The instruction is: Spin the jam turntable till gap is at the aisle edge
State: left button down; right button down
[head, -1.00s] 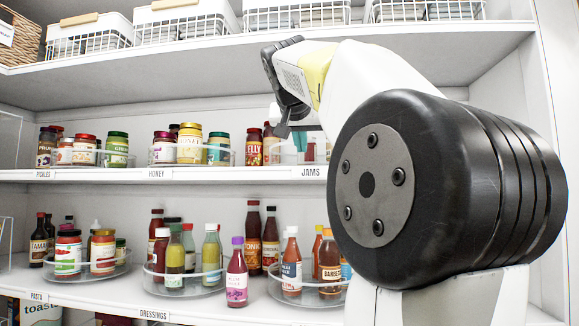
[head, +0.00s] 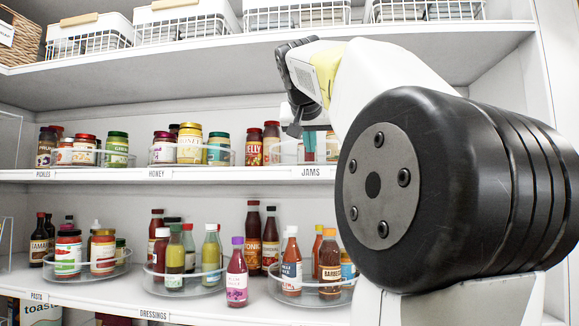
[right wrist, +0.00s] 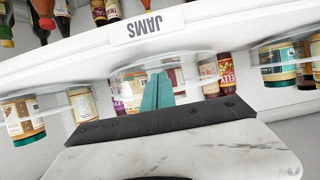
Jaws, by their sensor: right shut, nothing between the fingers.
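The jam turntable (head: 284,151) is a clear-rimmed disc above the JAMS label (head: 311,172) on the middle shelf, partly hidden behind my right arm. In the right wrist view, which is upside down, its clear rim (right wrist: 122,72) curves around the fingertips, with jars (right wrist: 133,84) behind. My right gripper (head: 309,147) is shut and empty, its teal fingers (right wrist: 157,92) at the turntable's front. I cannot tell whether they touch it. Where the gap lies is unclear. My left gripper is not in view.
The honey turntable (head: 160,155) and pickles turntable (head: 77,157) stand further left on the same shelf. Bottle turntables (head: 185,289) fill the shelf below. White wire baskets (head: 190,25) line the top shelf. Open space lies above the jars.

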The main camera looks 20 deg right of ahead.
jog(key=shift+d, duration=0.15)
jog(key=shift+s+d, duration=0.3)
jog(key=shift+d, duration=0.6)
jog(key=s, duration=0.1)
jog(key=s+a, duration=0.1)
jog(key=s, duration=0.1)
jog(key=shift+s+a, duration=0.15)
dwell(0.3)
jog(key=v, duration=0.7)
jog(key=shift+s+a+r, duration=0.15)
jog(key=shift+s, duration=0.15)
